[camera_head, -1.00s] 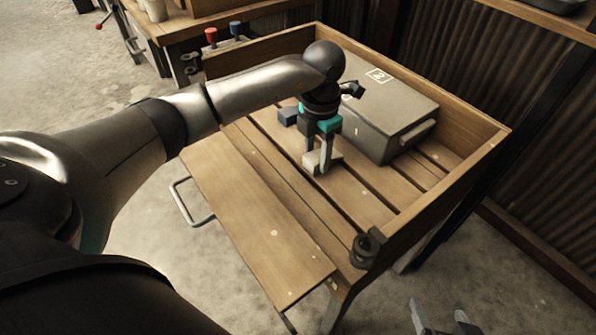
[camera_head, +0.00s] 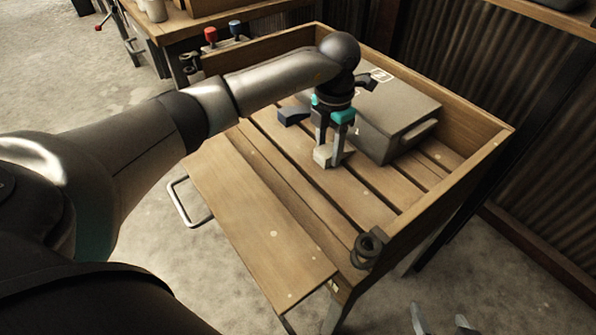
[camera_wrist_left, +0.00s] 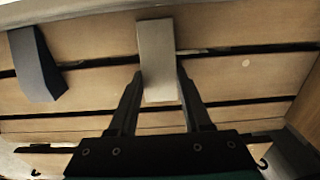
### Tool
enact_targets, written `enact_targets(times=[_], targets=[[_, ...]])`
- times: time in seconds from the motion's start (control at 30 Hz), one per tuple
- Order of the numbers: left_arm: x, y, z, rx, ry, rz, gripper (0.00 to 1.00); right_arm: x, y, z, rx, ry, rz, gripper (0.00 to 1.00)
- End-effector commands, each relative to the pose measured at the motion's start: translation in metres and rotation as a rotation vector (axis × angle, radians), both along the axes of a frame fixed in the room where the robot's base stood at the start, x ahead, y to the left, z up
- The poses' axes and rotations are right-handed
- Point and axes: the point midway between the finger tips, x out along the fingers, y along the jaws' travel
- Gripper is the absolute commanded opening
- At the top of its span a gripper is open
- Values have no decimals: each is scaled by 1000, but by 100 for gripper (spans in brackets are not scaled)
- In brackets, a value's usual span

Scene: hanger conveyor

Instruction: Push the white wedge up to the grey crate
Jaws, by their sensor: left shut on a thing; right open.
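The white wedge (camera_head: 322,155) lies on the slatted wooden table (camera_head: 262,225). In the left wrist view the wedge (camera_wrist_left: 157,50) points away between my fingers. My left gripper (camera_head: 333,160) is shut on the wedge, with a finger on each side of it; it also shows in the left wrist view (camera_wrist_left: 160,82). The grey crate (camera_head: 400,112) stands just behind and to the right of the wedge. My gripper hides part of the space between them, so I cannot tell whether they touch. My right gripper (camera_head: 443,322) is open and empty at the bottom right edge, off the table.
A dark blue wedge (camera_head: 292,115) lies to the left of the gripper and also shows in the left wrist view (camera_wrist_left: 36,65). Raised wooden sides (camera_head: 455,175) bound the table at the back and right. Black rings (camera_head: 368,248) sit at the near right corner. The front boards are clear.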

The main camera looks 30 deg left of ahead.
Motion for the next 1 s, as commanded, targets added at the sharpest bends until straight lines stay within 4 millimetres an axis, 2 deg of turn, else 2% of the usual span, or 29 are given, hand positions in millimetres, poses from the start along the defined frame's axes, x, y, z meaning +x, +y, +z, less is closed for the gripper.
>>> enact_targets(times=[0.33,0.7,0.73,1.0], targets=[[9,-4,0,0,0,0,9,0,0,-5,0,0,0,84],[11,-4,0,1,-1,0,9,0,0,-5,0,0,0,84],[11,-4,0,1,-1,0,52,0,0,-5,0,0,0,84],[11,-4,0,1,0,0,83,0,0,-5,0,0,0,84]])
